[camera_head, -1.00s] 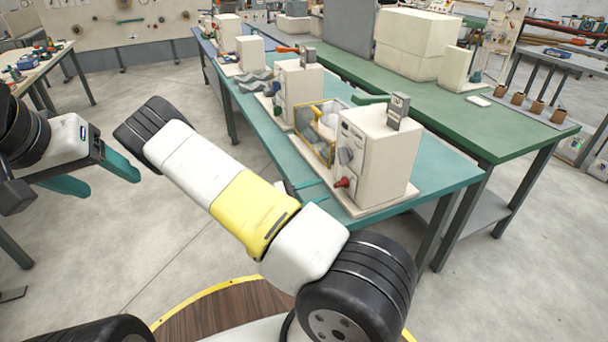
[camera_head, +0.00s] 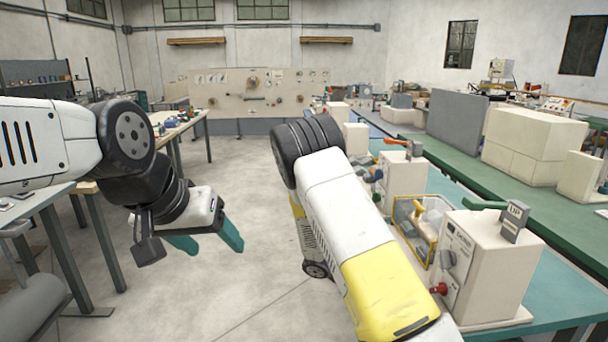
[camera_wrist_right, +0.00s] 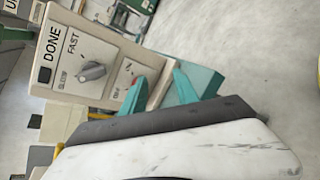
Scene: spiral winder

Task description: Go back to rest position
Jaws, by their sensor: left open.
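In the head view my left gripper (camera_head: 214,248) hangs over open floor at the left, its two teal fingers apart and nothing between them. My right arm (camera_head: 350,240), white with a yellow band, crosses the middle of the head view, and its gripper is not visible there. In the right wrist view my right gripper (camera_wrist_right: 160,85) has its teal fingers apart with no object held. Behind them is a beige machine box (camera_wrist_right: 85,60) with a DONE sign, a SLOW–FAST knob and a red switch.
The teal bench (camera_head: 545,295) at the right carries several beige machines, the nearest (camera_head: 485,265) with an UP sign. My right arm overlaps its edge in the picture. A green bench (camera_head: 540,195) stands behind. Tables stand at the left; the floor (camera_head: 240,180) between is clear.

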